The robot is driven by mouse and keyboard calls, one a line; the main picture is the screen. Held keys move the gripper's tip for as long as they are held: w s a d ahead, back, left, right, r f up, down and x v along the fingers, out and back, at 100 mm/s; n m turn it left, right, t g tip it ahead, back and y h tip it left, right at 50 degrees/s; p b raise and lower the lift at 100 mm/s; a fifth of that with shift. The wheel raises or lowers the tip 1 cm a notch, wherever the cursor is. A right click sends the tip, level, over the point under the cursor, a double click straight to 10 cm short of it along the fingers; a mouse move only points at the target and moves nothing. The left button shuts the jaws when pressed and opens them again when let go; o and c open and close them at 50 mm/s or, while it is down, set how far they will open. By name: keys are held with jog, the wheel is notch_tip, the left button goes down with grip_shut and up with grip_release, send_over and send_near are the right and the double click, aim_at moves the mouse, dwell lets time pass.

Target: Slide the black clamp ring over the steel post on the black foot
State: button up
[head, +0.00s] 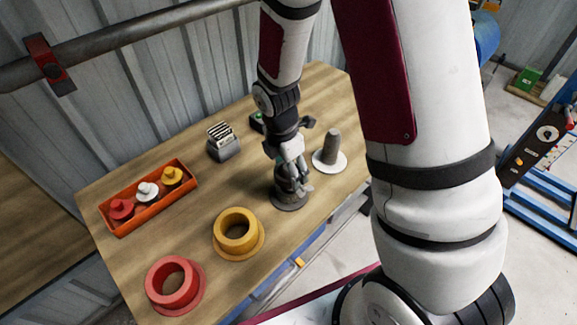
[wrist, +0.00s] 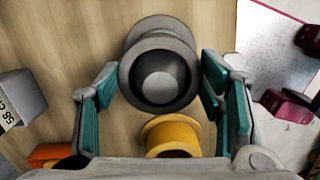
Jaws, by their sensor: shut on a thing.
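My gripper (wrist: 160,95) points down over the table with its fingers on either side of a dark grey, flanged ring, the black clamp ring (wrist: 125,82), and is shut on it. In the head view the ring (head: 291,203) shows low under my gripper (head: 291,174), partly hidden by the fingers. A round grey surface shows inside its opening in the wrist view; I cannot tell whether that is a post top. A grey post (head: 331,146) on a white round foot (head: 330,165) stands just right of my gripper. I cannot make out a separate black foot.
A yellow flanged ring (head: 258,245) and a red one (head: 190,299) stand front left. An orange tray (head: 148,214) with red, white and yellow knobbed pieces and a grey card holder (head: 224,150) lie farther left. Bare table lies between tray and rings.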

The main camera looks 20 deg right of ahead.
jog(key=o, duration=1.7)
jog(key=shift+o, duration=0.2)
notch_tip(320, 180, up, 12)
jog(key=a, duration=0.1)
jog(key=shift+s+a, duration=0.2)
